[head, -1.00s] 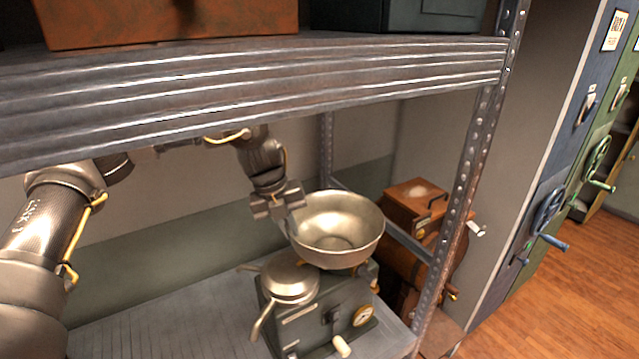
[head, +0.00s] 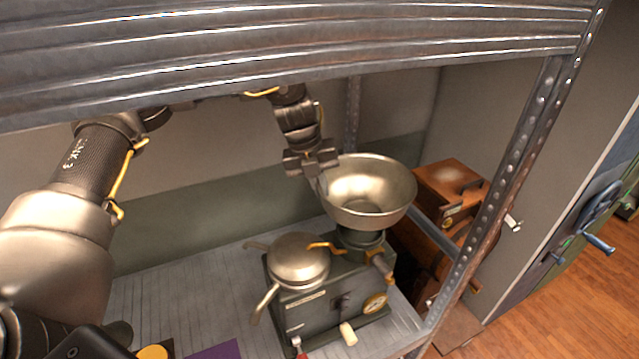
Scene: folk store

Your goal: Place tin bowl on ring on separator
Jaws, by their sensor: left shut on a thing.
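The tin bowl (head: 368,187) is a wide silvery metal bowl, upright or nearly so, at the centre right. My left gripper (head: 318,180) is shut on its left rim. The separator (head: 325,310) is a dark machine with a dial, a lidded round metal pot on its left side and a pale-knobbed crank in front. The bowl is over the separator's right rear part, above a dark round collar (head: 361,240) that may be the ring. I cannot tell whether bowl and collar touch. My right gripper is not in view.
The separator stands on a grey ribbed shelf (head: 190,300). A thick metal shelf beam (head: 300,50) crosses above, and a perforated post (head: 510,170) stands at the right. A brown wooden box machine (head: 450,190) is behind the post. The shelf left of the separator is mostly clear.

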